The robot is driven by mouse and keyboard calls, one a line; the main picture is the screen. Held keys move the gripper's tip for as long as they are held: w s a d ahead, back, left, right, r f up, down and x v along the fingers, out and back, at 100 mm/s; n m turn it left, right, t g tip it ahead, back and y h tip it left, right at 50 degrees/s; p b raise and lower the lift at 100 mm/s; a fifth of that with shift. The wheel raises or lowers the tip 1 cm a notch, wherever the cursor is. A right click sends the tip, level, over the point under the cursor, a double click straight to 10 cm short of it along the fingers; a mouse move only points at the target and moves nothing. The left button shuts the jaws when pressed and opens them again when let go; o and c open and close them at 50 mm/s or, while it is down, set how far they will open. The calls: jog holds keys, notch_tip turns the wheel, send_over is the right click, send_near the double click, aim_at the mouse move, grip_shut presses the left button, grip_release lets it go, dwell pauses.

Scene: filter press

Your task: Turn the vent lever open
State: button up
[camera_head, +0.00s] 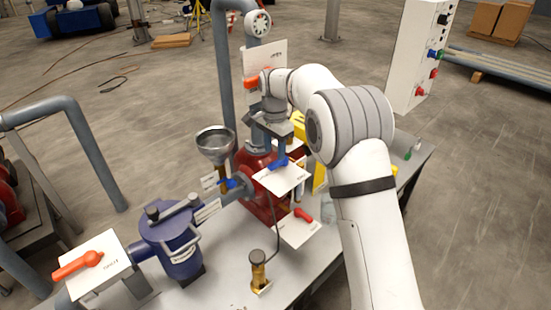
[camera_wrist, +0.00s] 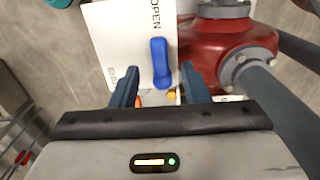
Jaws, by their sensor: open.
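A blue lever (camera_wrist: 160,62) on a white plate (camera_wrist: 115,40) shows in the wrist view, next to a red pump-like body (camera_wrist: 218,45). The plate reads OPEN near its top right; a second word at lower left is partly hidden. In the head view the blue lever (camera_head: 278,163) and its plate (camera_head: 287,180) are below my gripper (camera_head: 277,152). My gripper (camera_wrist: 160,84) is open, its two dark fingers apart, with the lever's near end appearing between the tips. Contact cannot be told. I cannot read a vent label.
Another blue lever (camera_head: 230,183) is below a metal funnel (camera_head: 215,143). A red lever (camera_head: 303,215) sits on a lower plate. A blue strainer-like vessel (camera_head: 172,245) and an orange lever (camera_head: 78,265) are at left. A vertical grey pipe (camera_head: 222,80) rises behind my gripper.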

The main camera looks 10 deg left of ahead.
aim_at(276, 163)
jog(key=shift+r, duration=1.7)
jog(key=shift+d+r, duration=0.15)
jog(key=shift+d, duration=0.05)
jog(key=s+d+r+n+t, duration=0.15)
jog(key=s+d+r, duration=0.25)
jog(key=s+d, duration=0.4)
jog(key=s+d+r+n, duration=0.2)
jog(key=s+d+r, duration=0.2)
jog(key=s+d, duration=0.4)
jog(key=s+d+f+n, duration=0.1)
jog(key=s+d, duration=0.2)
jog(key=s, duration=0.3)
jog(key=s+d+f+n+t, duration=0.1)
jog(key=s+d+f+n, duration=0.1)
jog(key=s, duration=0.4)
jog(key=s+d+f+n, duration=0.1)
jog(key=s+d+f, duration=0.1)
jog(key=s+d, duration=0.2)
jog(key=s, duration=0.3)
jog(key=shift+d+f+t, duration=0.15)
jog(key=shift+d+t, duration=0.15)
jog(key=shift+t, duration=0.05)
